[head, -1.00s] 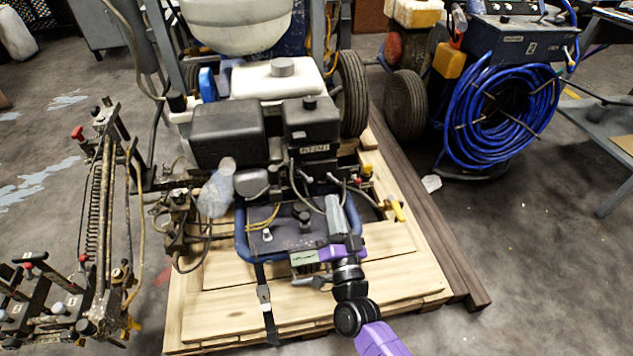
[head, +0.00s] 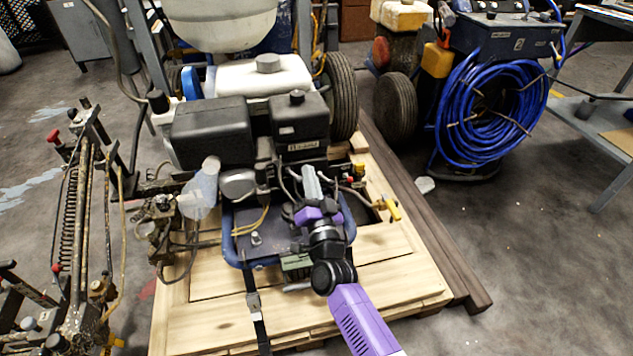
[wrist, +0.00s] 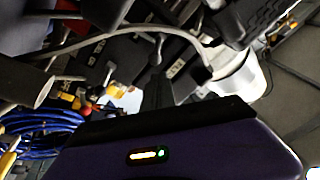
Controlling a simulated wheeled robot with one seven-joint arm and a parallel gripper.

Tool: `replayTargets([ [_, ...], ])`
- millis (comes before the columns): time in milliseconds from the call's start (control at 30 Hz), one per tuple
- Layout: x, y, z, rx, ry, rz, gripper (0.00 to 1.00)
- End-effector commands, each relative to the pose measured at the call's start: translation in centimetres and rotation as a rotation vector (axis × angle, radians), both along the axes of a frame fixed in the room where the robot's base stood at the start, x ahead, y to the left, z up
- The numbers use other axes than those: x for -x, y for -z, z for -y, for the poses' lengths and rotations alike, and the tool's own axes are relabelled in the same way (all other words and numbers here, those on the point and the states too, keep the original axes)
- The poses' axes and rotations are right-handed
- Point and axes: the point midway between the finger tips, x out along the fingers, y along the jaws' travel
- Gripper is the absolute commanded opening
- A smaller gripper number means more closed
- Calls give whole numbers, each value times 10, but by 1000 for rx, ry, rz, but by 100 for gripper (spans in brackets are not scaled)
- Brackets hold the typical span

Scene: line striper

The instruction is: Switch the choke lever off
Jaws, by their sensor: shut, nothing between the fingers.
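The line striper's engine (head: 301,128) has a black housing and stands on a blue-framed plate, in the middle of the head view. My gripper (head: 309,172) is in front of its lower right part, with its grey end pointing at the engine. It is shut and holds nothing that I can see. I cannot pick out the choke lever for sure in the head view; the arm and cables cover that area. In the wrist view a thin dark upright part (wrist: 157,72) stands in front of black housing; I cannot tell whether it is the lever.
A grey cable (wrist: 150,28) crosses the wrist view near a white cylinder (wrist: 238,78). A yellow-handled valve (head: 391,209) is right of my gripper. A wooden pallet (head: 385,262) lies beneath the machine. A blue hose coil (head: 490,115) stands at the right. The floor at lower right is clear.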

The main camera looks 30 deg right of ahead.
Motion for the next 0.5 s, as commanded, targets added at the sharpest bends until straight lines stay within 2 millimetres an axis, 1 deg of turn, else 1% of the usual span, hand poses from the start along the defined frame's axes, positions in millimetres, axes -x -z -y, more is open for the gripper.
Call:
replayTargets([
  [33, -1, 5, -4, -1, -1, 1, 0],
  [133, -1, 9, -6, -1, 0, 1, 0],
  [500, -1, 10, -8, -1, 0, 1, 0],
])
